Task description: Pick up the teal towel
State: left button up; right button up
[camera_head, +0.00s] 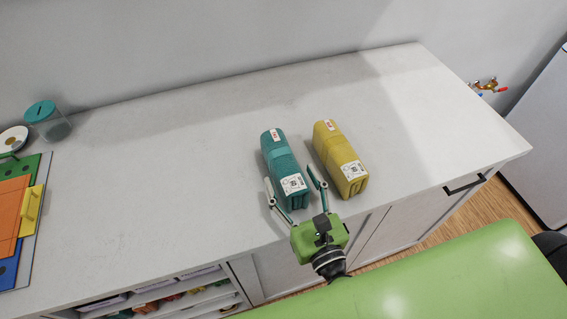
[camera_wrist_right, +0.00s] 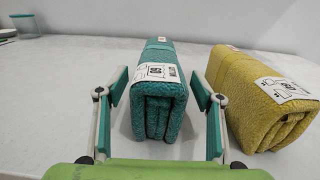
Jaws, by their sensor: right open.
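The teal towel (camera_head: 283,167) is a folded block with a white label, lying on the white countertop (camera_head: 205,141). It also shows in the right wrist view (camera_wrist_right: 160,92), its folded end facing the camera. My right gripper (camera_head: 291,188) is green with an open pair of fingers. The fingers stand on either side of the towel's near end, with a visible gap on both sides in the right wrist view (camera_wrist_right: 160,90). Nothing is held. My left gripper is not in view.
A yellow towel (camera_head: 341,160) lies just right of the teal one, close to my right finger. A glass jar with a teal lid (camera_head: 42,112) and coloured boards (camera_head: 20,215) stand far left. The counter behind and left of the towels is clear.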

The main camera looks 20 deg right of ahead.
aim_at(284, 163)
jog(key=shift+w+a+r+p, duration=0.1)
jog(key=shift+w+r+p, duration=0.5)
jog(key=shift+w+p, duration=0.25)
jog(key=shift+w+a+p, duration=0.15)
jog(key=shift+w+p, duration=0.35)
jog(key=shift+w, duration=0.7)
jog(key=shift+w+f, duration=0.2)
jog(key=shift+w, duration=0.3)
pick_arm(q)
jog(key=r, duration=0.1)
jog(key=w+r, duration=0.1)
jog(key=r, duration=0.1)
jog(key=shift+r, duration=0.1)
pick_arm(e)
jog(key=shift+s, duration=0.1)
jog(key=c, duration=0.3)
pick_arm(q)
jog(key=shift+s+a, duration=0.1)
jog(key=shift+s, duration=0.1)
pick_arm(e)
jog(key=c, duration=1.1)
